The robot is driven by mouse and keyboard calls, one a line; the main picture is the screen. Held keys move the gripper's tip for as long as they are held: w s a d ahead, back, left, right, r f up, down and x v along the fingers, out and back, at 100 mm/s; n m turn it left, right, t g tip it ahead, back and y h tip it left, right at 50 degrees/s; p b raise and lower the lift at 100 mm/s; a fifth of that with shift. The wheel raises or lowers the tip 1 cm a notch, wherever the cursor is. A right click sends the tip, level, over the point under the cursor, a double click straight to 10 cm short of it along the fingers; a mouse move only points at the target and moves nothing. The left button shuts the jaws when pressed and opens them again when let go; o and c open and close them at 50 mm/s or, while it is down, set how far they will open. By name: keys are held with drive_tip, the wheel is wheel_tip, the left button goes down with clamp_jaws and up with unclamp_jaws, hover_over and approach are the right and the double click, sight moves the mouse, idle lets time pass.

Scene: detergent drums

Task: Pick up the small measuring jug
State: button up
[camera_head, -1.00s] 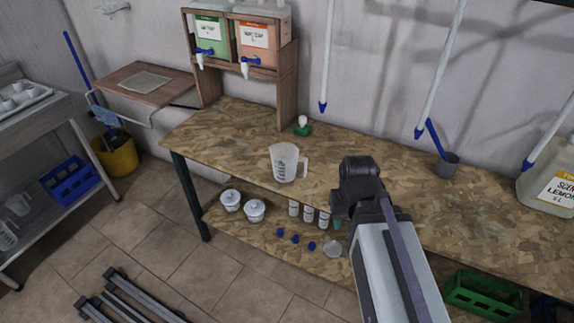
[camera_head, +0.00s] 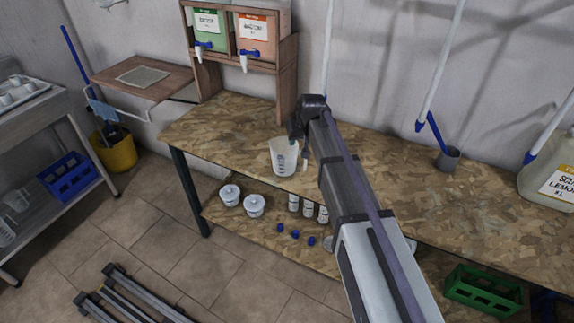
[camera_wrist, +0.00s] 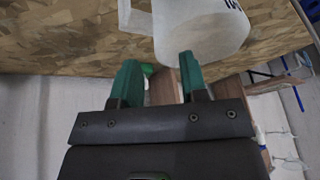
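The small measuring jug (camera_head: 284,158) is translucent white with dark markings. It stands upright on the chipboard bench (camera_head: 228,135), near its front edge, with its handle on the right. In the wrist view the jug (camera_wrist: 205,32) is at the top, cut off by the frame, with its handle at upper left. My gripper (camera_wrist: 158,64) has two green fingers spread apart with nothing between them. The right fingertip overlaps the jug's edge in the picture; I cannot tell if it touches. In the head view my arm's end is just right of the jug and the fingers are hard to make out.
A wooden stand with two soap dispensers (camera_head: 232,35) is behind the jug at the back. White tubs (camera_head: 254,206) and a green crate (camera_head: 484,293) are below. Hoses hang at the wall.

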sight(296, 146)
drive_tip(key=b+x, duration=0.5)
drive_tip(key=shift+f, duration=0.2)
drive_tip(key=shift+r+p, duration=0.25)
drive_tip(key=shift+p, duration=0.05)
clamp_jaws()
